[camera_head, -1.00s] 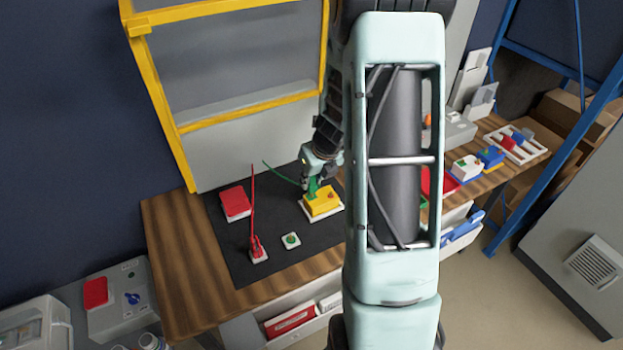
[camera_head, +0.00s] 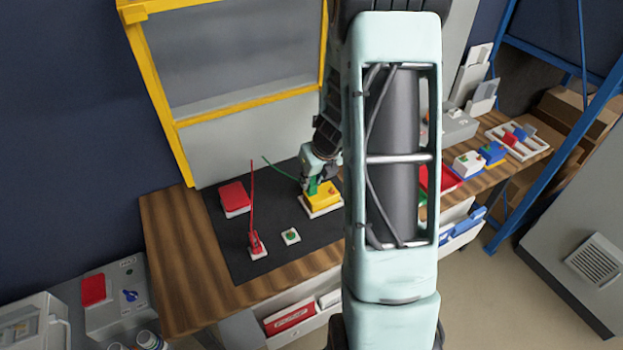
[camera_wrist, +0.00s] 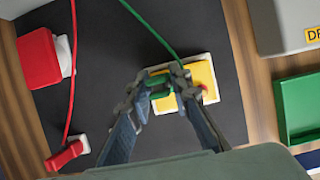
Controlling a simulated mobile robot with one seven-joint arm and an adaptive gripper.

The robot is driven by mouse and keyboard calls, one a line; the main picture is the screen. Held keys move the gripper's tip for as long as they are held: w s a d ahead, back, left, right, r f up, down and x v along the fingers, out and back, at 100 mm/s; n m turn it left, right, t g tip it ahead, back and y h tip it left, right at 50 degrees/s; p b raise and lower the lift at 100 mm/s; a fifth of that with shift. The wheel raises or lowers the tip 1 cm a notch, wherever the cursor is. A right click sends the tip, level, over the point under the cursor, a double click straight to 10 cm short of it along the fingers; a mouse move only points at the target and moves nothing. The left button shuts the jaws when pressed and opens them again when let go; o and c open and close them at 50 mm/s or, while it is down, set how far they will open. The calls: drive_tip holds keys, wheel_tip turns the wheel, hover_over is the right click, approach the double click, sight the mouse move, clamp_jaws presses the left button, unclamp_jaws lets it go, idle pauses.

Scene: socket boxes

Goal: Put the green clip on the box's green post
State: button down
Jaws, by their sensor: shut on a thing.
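The yellow box (camera_head: 322,197) sits on a white base on the black mat. It also shows in the wrist view (camera_wrist: 203,73), partly covered by my fingers. My gripper (camera_head: 312,186) is at the left part of the box's top, shut on the green clip (camera_wrist: 160,88). A green cable runs from the clip up and to the left. The box's green post is hidden under the clip and fingers, so I cannot tell whether the clip is seated on it. A small red post (camera_wrist: 204,90) shows at the box's right side.
A red box (camera_head: 235,198) lies to the left. A green tray (camera_wrist: 299,108) is at the right.

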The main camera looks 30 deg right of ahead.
drive_tip(key=shift+f, duration=0.3)
drive_tip(key=c, duration=1.7)
unclamp_jaws()
drive_tip(key=shift+r, duration=0.15)
drive_tip(key=v, duration=1.1)
drive_tip(key=shift+s+r, duration=0.15)
drive_tip(key=shift+r, duration=0.25)
